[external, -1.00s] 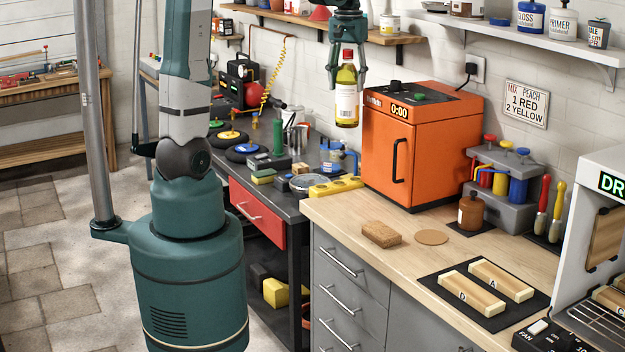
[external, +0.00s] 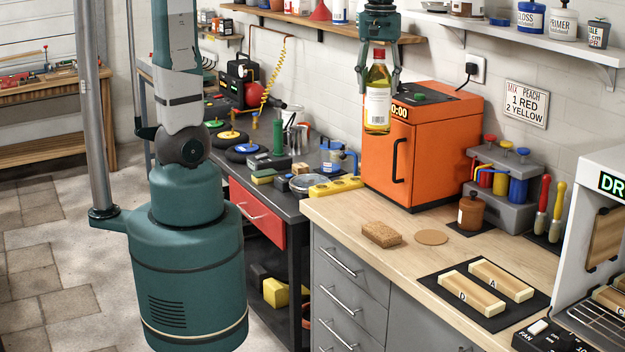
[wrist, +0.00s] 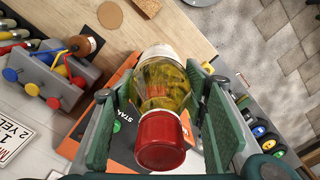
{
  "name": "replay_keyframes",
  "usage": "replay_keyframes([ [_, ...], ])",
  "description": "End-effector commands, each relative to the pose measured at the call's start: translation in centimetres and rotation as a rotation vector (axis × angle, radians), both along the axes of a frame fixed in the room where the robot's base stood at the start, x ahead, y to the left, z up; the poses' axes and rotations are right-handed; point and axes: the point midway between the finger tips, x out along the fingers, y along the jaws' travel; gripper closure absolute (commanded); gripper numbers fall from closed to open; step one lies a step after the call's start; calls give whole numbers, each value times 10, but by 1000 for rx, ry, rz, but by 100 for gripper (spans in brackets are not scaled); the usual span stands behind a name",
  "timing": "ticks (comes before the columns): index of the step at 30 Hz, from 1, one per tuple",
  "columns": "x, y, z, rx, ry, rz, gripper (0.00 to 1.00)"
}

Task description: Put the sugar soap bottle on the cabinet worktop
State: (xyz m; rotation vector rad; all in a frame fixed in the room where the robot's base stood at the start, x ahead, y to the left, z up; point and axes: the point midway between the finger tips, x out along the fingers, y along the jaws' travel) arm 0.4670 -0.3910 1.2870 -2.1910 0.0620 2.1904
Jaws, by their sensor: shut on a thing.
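The sugar soap bottle (external: 378,104) is clear with yellow-green liquid, a white label and a red cap. My gripper (external: 379,78) is shut on it near its top and holds it upright in the air, in front of the orange cabinet. In the wrist view the bottle (wrist: 160,90) sits between the two green finger pads of my gripper (wrist: 162,120), with its red cap towards the camera. The cabinet worktop (external: 345,215) is light wood with grey drawers beneath. The bottle is well above the worktop's height.
On the worktop stand the orange cabinet (external: 400,160), a cork block (external: 381,234), a round cork disc (external: 431,237), a brown jar (external: 471,212) and a black mat (external: 450,300) with wooden blocks. Bare wood lies around the cork block and disc.

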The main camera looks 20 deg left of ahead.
Motion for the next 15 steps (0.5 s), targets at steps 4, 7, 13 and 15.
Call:
replay_keyframes([
  [4,-9,-27,-9,0,0,59,80],
  [7,-16,-42,-15,0,0,99,80],
  [13,-30,-73,-26,0,0,178,80],
  [15,-35,-84,-30,0,0,205,80],
])
